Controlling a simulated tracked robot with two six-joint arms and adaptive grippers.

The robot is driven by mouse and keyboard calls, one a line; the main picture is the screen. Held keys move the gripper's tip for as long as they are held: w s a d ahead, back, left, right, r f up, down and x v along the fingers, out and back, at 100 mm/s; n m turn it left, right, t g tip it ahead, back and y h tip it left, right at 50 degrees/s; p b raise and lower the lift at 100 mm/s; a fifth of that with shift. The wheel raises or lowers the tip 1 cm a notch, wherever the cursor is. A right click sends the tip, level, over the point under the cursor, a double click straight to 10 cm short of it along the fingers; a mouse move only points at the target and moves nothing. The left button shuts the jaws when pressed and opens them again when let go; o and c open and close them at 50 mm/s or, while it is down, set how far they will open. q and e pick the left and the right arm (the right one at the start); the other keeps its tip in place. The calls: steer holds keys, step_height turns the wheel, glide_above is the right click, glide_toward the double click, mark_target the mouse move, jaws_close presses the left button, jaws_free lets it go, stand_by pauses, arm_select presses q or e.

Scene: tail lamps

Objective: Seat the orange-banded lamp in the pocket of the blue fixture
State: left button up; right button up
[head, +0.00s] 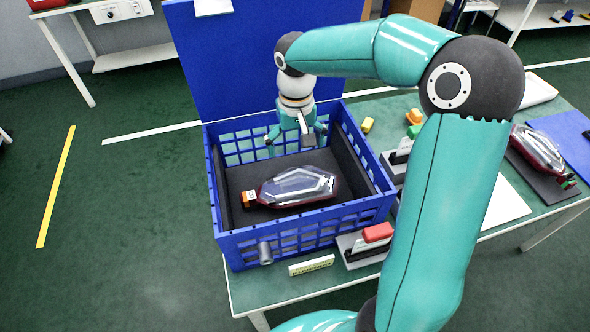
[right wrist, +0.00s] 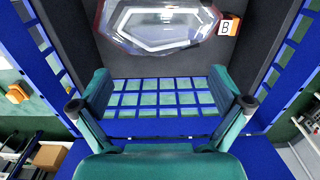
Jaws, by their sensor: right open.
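The orange-banded lamp (head: 297,187) has a clear lens, a dark red body and an orange-and-white end. It lies lengthwise inside the blue fixture (head: 300,232), a crate-like frame with lattice walls and a dark lining. I cannot tell how deep the lamp sits. The lamp also shows in the right wrist view (right wrist: 165,25), its end marked with a B. My right gripper (head: 296,140) is open and empty, pointing down over the far side of the fixture, behind the lamp and apart from it. My left gripper is not in view.
A tall blue panel (head: 240,60) stands behind the fixture. A second dark red lamp (head: 538,150) lies on a dark pad at the right. A red-topped block (head: 377,232), a grey cylinder (head: 265,253) and small orange and green pieces (head: 413,117) are around the fixture.

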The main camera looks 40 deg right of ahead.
mark_target(296, 175)
step_height(296, 175, down, 10)
stand_by(0.4)
steer(key=c, duration=1.2)
steer(key=shift+r, duration=0.2)
steer(key=shift+r, duration=0.1)
steer(key=shift+r+p, duration=0.85)
steer(key=shift+r, duration=0.25)
steer(key=shift+r, duration=0.2)
steer(key=shift+r+p, duration=0.55)
steer(key=shift+r, duration=0.2)
